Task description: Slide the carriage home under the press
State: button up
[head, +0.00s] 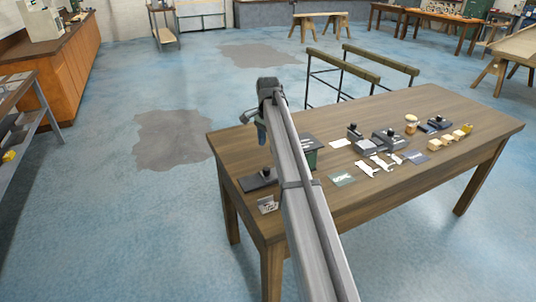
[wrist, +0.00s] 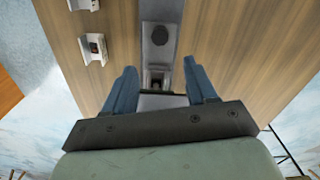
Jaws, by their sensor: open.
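A low dark grey fixture (head: 258,181) with a black knob lies near the left end of the wooden table. I cannot tell which part is the carriage. My gripper (head: 261,133) is open and empty above the table's left end. Its blue fingers (wrist: 162,88) stand either side of the track's lower end in the wrist view. A dark green block (head: 312,158), possibly the press, is partly hidden by my arm.
A small white stand (head: 267,205) is near the table's front left edge; white brackets (wrist: 92,49) show in the wrist view. Grey fixtures (head: 390,140), a jar (head: 411,124), wooden blocks (head: 450,138) and flat cards (head: 342,179) fill the table's right part. Bare wood lies along the front right.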

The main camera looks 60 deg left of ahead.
jog(key=shift+r, duration=1.4)
